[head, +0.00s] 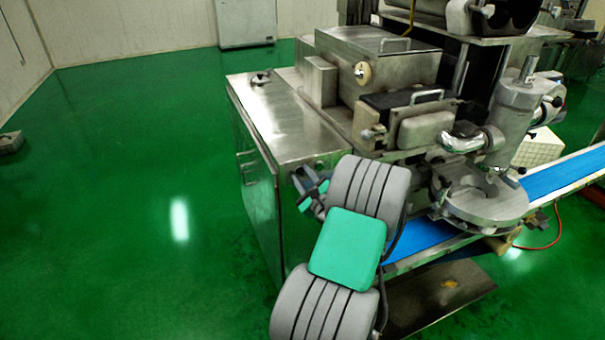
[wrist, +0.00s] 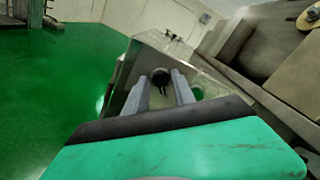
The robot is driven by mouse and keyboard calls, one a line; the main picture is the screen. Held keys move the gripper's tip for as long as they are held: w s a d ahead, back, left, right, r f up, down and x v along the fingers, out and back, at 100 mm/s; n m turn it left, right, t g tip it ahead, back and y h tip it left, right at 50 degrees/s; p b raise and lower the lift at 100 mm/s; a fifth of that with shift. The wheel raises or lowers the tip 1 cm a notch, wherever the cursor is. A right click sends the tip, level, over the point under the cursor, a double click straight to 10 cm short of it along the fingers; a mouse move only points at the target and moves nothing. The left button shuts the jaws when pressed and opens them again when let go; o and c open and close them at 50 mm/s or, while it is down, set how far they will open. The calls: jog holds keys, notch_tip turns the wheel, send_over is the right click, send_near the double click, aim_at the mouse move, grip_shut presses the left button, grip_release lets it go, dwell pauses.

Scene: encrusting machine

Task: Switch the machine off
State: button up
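The encrusting machine (head: 285,115) is a steel cabinet with hoppers and fittings on top, standing right of centre in the head view. In the wrist view, a round dark knob (wrist: 160,74) shows on the steel panel (wrist: 162,98), between the finger ends of my gripper (wrist: 160,80). The two grey fingers are apart, with a gap between them; I cannot tell whether either touches the knob. A small green round part (wrist: 197,92) shows just right of the right finger. In the head view my gripper (head: 309,188) is at the cabinet's front face, and my arm hides part of it.
A blue conveyor belt (head: 565,177) runs along the machine's right side, below a round metal head (head: 484,203). The green floor (head: 120,200) left of the machine is open. A pale cabinet (head: 245,22) stands at the back wall.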

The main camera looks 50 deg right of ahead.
jog(key=shift+c, duration=0.2)
grip_shut()
jog(key=shift+f, duration=0.1)
dwell(0.4)
